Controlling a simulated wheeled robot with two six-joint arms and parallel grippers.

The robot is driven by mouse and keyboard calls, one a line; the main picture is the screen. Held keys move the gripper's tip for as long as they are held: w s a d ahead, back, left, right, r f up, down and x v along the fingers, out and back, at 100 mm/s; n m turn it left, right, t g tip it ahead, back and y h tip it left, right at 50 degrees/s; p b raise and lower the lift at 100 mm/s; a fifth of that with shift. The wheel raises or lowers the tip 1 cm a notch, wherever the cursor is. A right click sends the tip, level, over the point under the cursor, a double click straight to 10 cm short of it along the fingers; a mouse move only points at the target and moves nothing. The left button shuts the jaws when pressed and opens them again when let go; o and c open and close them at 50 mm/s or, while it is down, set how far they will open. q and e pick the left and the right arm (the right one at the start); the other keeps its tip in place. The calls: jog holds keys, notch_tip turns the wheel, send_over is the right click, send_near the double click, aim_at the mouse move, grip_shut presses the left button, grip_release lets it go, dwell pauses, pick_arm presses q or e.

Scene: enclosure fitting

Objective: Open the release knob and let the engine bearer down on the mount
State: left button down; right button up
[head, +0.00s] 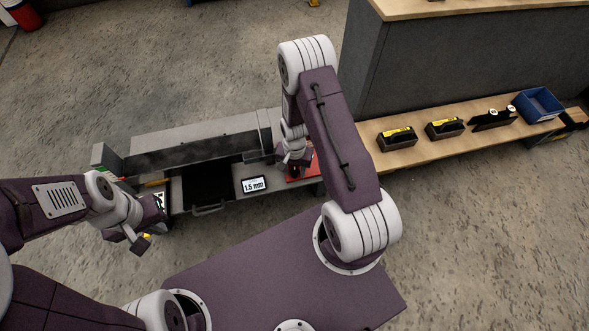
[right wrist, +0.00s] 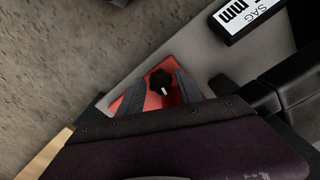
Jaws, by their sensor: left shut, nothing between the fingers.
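The release knob (right wrist: 159,81) is black with a pale pointer mark and sits on a red plate (right wrist: 157,101). The red plate also shows in the head view (head: 316,166), partly hidden by my right arm. My right gripper (right wrist: 159,85) is open, its fingers on either side of the knob; I cannot tell whether they touch it. In the head view my right gripper (head: 294,166) is over the red plate. A long grey beam (head: 205,144), seemingly the engine bearer, lies along the bench; its seating on the mount cannot be made out. My left gripper (head: 140,243) is shut and empty, left of the bench front.
A display (head: 254,184) on the bench reads 1.5 mm; the right wrist view shows "SAG mm" on it (right wrist: 248,12). A handle (head: 209,209) sticks out at the bench front. A wooden shelf (head: 450,147) at right carries black items and a blue bin (head: 538,104).

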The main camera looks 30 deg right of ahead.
notch_tip(320, 180, up, 9)
jog(key=p, duration=0.5)
dwell(0.3)
notch_tip(320, 180, up, 10)
jog(key=n, duration=0.3)
send_over(295, 172)
jog(key=s+a, duration=0.2)
jog(key=a, duration=0.1)
jog(key=s+a+r+n+t, duration=0.1)
jog(key=s+a+r+n, duration=0.1)
jog(key=s+r+n, duration=0.45)
notch_tip(295, 172, up, 37)
jog(key=m+p, duration=0.1)
jog(key=p, duration=3.4)
jog(key=shift+s+f+m, duration=0.2)
jog(key=shift+m, duration=0.15)
jog(key=shift+a, duration=0.1)
